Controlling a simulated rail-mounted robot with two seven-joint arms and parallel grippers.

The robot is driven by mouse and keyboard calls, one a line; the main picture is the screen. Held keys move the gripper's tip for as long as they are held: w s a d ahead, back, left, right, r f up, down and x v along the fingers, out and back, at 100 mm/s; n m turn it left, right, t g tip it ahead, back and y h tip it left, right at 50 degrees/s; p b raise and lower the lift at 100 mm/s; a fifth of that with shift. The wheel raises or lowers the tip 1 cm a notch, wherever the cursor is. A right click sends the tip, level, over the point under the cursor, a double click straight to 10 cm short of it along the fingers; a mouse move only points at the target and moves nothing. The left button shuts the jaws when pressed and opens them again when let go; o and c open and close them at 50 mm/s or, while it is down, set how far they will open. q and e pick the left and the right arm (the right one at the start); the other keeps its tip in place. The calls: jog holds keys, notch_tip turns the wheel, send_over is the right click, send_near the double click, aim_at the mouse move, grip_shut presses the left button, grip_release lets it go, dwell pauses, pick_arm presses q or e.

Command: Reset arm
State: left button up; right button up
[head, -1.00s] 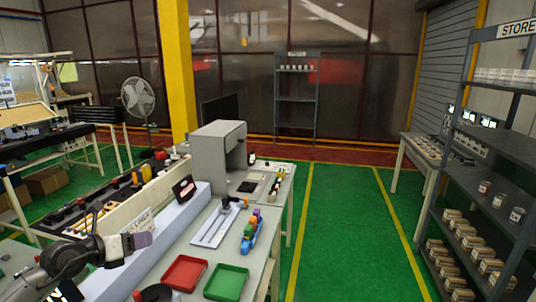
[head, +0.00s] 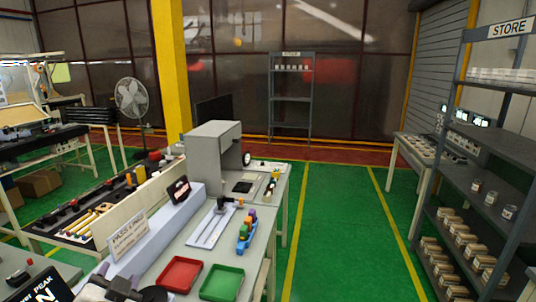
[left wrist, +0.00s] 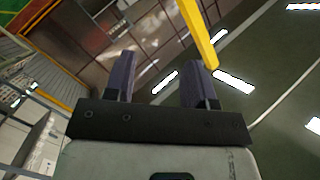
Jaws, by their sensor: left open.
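My left gripper (head: 122,285) shows only in part at the bottom left edge of the head view, in front of the bench. In the left wrist view its two dark fingers (left wrist: 158,82) stand apart with nothing between them. That wrist camera looks towards the upper room, with wall panels, a yellow post and ceiling lights behind the fingers. My right gripper is not in either view.
The bench carries a red tray (head: 179,274), a green tray (head: 222,283), a pale slotted fixture (head: 210,228), a blue holder (head: 246,238) with coloured pieces and a grey box (head: 213,154). A storage shelf (head: 480,185) stands right; green floor (head: 335,230) between is clear.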

pick_arm(q)
jog(key=s+d+f+n+g+h, duration=0.15)
jog(key=s+f+g, duration=0.25)
jog(key=s+f, duration=0.75)
jog(key=s+d+f+g+h, duration=0.2)
jog(key=s+d+f+g, duration=0.15)
jog(key=s+f, duration=0.8)
jog(key=s+d+f+n+g+h, duration=0.15)
jog(key=s+f+g, duration=0.25)
jog(key=s+f, duration=0.8)
notch_tip(320, 180, up, 22)
jog(key=w+p, duration=0.1)
jog(key=p, duration=2.3)
jog(key=shift+w+d+r+h, duration=0.2)
jog(key=shift+d+h, duration=0.15)
jog(key=shift+h, duration=0.05)
